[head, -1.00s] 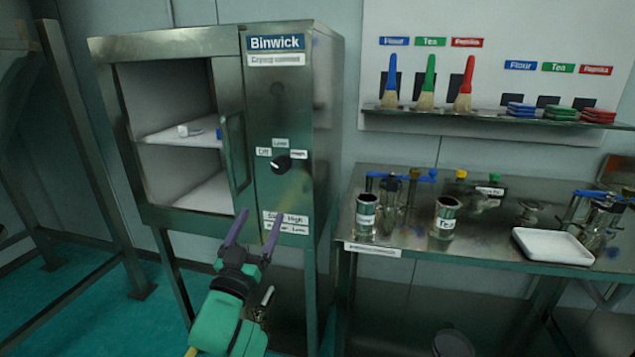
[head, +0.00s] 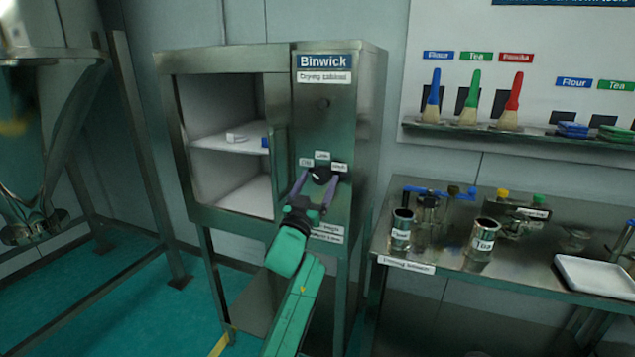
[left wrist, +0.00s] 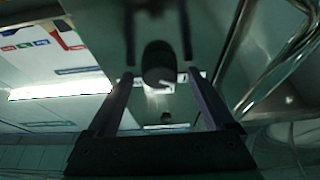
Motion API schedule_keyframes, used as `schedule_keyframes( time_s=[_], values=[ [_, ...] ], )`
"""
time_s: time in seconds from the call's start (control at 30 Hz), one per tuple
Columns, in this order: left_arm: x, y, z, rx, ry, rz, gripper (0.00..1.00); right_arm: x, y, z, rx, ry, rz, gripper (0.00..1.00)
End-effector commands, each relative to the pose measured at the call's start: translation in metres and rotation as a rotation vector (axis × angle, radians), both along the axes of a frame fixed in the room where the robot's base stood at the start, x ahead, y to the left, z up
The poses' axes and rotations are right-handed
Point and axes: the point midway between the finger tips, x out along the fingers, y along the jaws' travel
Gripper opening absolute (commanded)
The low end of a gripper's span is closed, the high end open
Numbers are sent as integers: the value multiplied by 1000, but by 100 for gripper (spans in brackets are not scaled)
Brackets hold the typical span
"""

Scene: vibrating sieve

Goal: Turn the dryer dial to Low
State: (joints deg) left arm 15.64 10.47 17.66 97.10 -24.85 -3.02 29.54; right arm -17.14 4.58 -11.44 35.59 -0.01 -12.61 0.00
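The drying cabinet (head: 340,115) labelled Binwick stands at the middle of the head view. Its black dial (head: 321,175) sits on the front panel, with a Low label (head: 322,155) above it and other labels to its left and right. My left gripper (head: 317,182) is open, its two purple fingers reaching up to either side of the dial. In the left wrist view the dial (left wrist: 158,65) shows between and beyond the open fingers (left wrist: 158,80). I cannot tell whether the fingers touch it, and its pointer is not clear. My right gripper is not in view.
A steel table (head: 440,258) with jars and a white tray (head: 597,276) stands to the right. A brush shelf (head: 450,133) hangs above it.

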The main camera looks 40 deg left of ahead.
Motion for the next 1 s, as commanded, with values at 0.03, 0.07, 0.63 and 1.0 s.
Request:
schedule_keyframes(
  time_s=[0.03,0.07,0.63,1.0],
  values=[
    [0,0,0,0,0,0,72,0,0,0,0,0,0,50],
    [0,0,0,0,0,0,60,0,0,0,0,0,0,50],
    [0,0,0,65,25,0,2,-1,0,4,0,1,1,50],
    [-1,1,2,324,116,-1,2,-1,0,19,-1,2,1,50]
  ],
)
